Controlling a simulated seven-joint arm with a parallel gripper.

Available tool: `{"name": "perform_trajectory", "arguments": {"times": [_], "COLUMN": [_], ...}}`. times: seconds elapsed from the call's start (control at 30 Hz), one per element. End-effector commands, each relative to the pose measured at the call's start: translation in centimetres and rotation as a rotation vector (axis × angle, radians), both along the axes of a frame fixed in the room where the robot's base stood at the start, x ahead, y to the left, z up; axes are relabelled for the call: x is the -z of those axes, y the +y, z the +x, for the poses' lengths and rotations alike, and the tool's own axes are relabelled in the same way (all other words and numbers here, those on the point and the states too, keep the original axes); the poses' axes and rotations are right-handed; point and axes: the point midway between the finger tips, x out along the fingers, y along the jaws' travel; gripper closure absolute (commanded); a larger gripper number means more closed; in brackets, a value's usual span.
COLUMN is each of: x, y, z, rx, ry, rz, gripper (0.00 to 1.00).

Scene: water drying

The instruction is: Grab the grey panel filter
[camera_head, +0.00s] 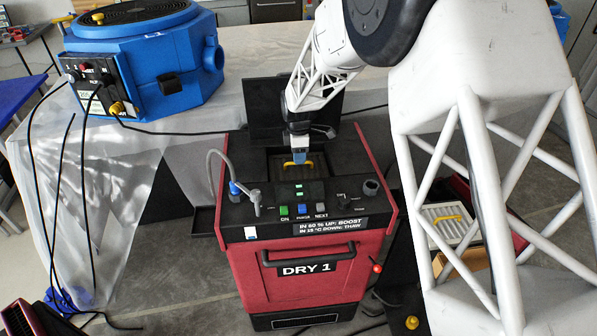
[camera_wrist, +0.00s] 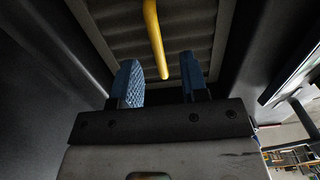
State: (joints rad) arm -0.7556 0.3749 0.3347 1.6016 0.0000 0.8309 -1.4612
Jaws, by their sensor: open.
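A grey panel filter (camera_wrist: 190,20) with ridges and a yellow handle (camera_wrist: 153,35) fills the upper part of the wrist view. In the head view the panel (camera_head: 315,168) lies in the open bay of the red and black dryer (camera_head: 310,262) marked DRY 1, partly hidden by my gripper. My gripper (camera_head: 300,152) is at the bay, pointing down. In the wrist view its blue fingers (camera_wrist: 158,62) are open and apart, with the handle's near end showing between them. No finger visibly grips the handle.
A paler panel with a yellow handle (camera_head: 447,221) sits on a cardboard box at right, behind my arm. The dryer's open black lid (camera_head: 262,108) stands behind the bay. A grey hose (camera_head: 213,165) arches at left. A blue machine (camera_head: 150,60) stands on the sheet-covered table.

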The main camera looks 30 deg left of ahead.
Motion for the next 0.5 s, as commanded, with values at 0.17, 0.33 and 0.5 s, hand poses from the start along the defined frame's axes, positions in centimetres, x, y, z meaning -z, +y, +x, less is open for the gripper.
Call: {"name": "perform_trajectory", "arguments": {"times": [0.17,0.33,0.5], "x": [2.0,3.7,4.3], "y": [0.1,0.1,0.1], "z": [0.1,0.1,0.1], "rx": [0.000,0.000,0.000], "ry": [0.001,0.001,-0.001], "rz": [-0.001,-0.001,0.001], "gripper": [0.59,0.59,0.59]}}
